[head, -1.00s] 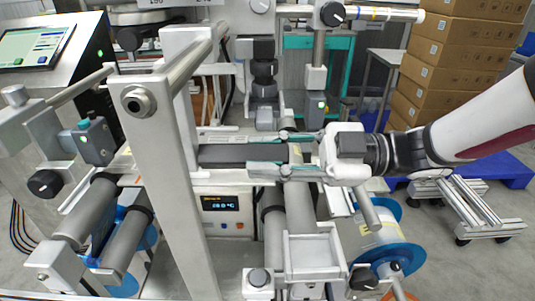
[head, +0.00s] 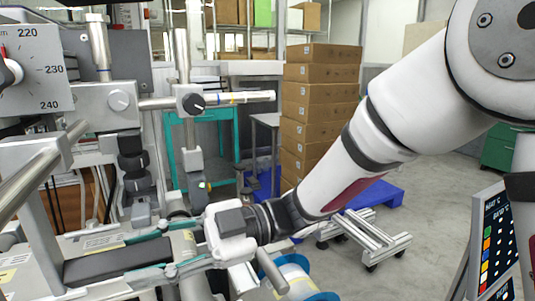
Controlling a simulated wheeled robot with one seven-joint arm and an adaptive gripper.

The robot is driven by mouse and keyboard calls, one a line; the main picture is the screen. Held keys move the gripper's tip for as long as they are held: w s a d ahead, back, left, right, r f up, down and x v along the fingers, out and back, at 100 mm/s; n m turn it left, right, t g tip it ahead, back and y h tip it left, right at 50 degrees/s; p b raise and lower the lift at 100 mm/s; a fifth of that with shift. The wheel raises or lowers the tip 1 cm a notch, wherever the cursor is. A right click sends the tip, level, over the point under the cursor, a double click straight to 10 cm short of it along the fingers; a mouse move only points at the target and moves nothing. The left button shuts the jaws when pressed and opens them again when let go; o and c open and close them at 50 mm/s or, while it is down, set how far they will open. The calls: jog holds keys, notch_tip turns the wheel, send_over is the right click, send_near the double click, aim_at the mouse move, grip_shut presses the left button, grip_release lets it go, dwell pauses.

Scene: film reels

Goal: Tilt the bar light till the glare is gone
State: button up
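My gripper (head: 130,258) is at the lower left of the head view, reaching left from the white wrist. Its two long teal-edged fingers are spread apart, one on each side of a dark bar (head: 105,264). I cannot tell whether they touch it. No lit strip or glare is clear, so I cannot be sure which part is the bar light. A pale rod (head: 245,97) with yellow and blue marks runs right from a clamp with a black knob (head: 193,103). A black lens unit (head: 133,160) hangs above the bar.
A scale plate (head: 35,68) marked 220 to 240 stands at the upper left. Stacked cartons (head: 320,105), a blue pallet (head: 375,195) and an aluminium frame (head: 368,236) are behind my arm. A dark chart panel (head: 490,245) stands at the lower right. Grey floor is open between.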

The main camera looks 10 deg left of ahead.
jog(key=m+p, duration=0.1)
jog(key=m, duration=0.2)
jog(key=shift+w+r, duration=0.1)
jog(key=shift+r, duration=0.05)
jog(key=m, duration=0.3)
jog(key=shift+a, duration=0.1)
jog(key=p+v, duration=0.3)
jog(key=v, duration=1.1)
jog(key=w+a+r+m+t, duration=0.1)
jog(key=w+r+m+t, duration=0.25)
jog(key=w+t, duration=0.7)
jog(key=w+d+r+m+t+h, duration=0.4)
jog(key=w+d+r+m+t, duration=0.1)
jog(key=t, duration=0.4)
jog(key=shift+w+d+m+t, duration=0.4)
jog(key=shift+w+d, duration=0.5)
jog(key=shift+d, duration=0.45)
jog(key=shift+r, duration=0.1)
